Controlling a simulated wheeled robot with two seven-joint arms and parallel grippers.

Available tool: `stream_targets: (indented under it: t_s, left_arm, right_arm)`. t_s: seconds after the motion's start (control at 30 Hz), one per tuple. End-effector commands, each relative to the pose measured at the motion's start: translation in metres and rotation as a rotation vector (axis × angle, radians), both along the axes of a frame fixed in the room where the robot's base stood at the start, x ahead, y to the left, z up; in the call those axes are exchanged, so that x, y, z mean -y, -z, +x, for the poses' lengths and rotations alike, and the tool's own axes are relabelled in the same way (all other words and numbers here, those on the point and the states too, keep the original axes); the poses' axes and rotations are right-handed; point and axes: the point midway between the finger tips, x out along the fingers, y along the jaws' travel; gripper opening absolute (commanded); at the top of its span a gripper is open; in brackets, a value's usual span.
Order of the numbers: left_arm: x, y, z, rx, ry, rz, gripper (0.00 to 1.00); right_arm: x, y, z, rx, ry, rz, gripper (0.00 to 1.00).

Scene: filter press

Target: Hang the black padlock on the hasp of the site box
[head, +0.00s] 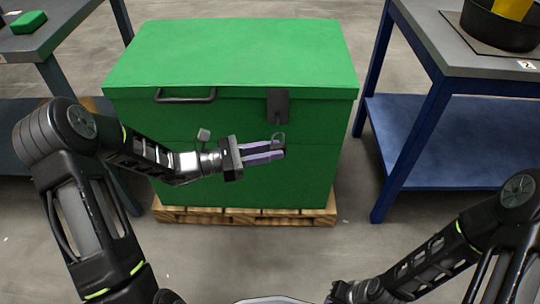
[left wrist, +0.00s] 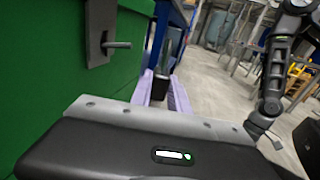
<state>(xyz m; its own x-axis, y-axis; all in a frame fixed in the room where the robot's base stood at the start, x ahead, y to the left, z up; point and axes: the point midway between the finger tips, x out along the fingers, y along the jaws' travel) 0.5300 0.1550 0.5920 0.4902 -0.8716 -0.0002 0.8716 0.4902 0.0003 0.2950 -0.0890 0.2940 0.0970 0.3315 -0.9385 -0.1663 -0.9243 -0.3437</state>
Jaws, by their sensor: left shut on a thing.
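The green site box (head: 215,150) stands on a wooden pallet with its lid down. Its dark hasp (head: 278,105) hangs at the right of the front; in the left wrist view the hasp (left wrist: 101,30) has a metal staple (left wrist: 118,45) sticking out. My left gripper (head: 277,150) is shut on the black padlock (head: 279,138), a little below the hasp in the head view. The padlock (left wrist: 160,86) also shows between the lilac fingers, its shackle up and apart from the staple. My right gripper (head: 345,292) is low at the bottom edge; its fingers are not clear.
A bar handle (head: 185,98) sticks out of the box front, left of the hasp. A blue-legged bench (head: 455,60) with a black pan (head: 500,28) stands at the right. Another bench (head: 50,38) with a green block (head: 28,22) is at the left. The floor before the box is clear.

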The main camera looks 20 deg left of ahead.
Motion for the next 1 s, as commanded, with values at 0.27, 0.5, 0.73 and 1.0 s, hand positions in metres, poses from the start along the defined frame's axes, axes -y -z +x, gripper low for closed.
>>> stream_targets:
  t_s: [0.27, 0.5, 0.73, 1.0]
  left_arm:
    - [-0.004, 0.003, 0.018, 0.001, 0.001, 0.000, 0.00]
    - [-0.008, 0.005, 0.033, 0.001, 0.001, 0.000, 0.00]
    - [-0.012, 0.006, 0.047, 0.001, 0.001, 0.000, 0.00]
    - [-0.016, 0.008, 0.063, 0.000, 0.001, 0.000, 0.00]
  right_arm:
    - [0.002, 0.010, 0.002, 0.004, 0.006, -0.004, 0.00]
    - [0.003, 0.018, 0.004, 0.008, 0.009, -0.005, 0.00]
    - [0.003, 0.026, 0.005, 0.011, 0.011, -0.006, 0.00]
    - [0.002, 0.034, 0.007, 0.016, 0.013, -0.007, 0.00]
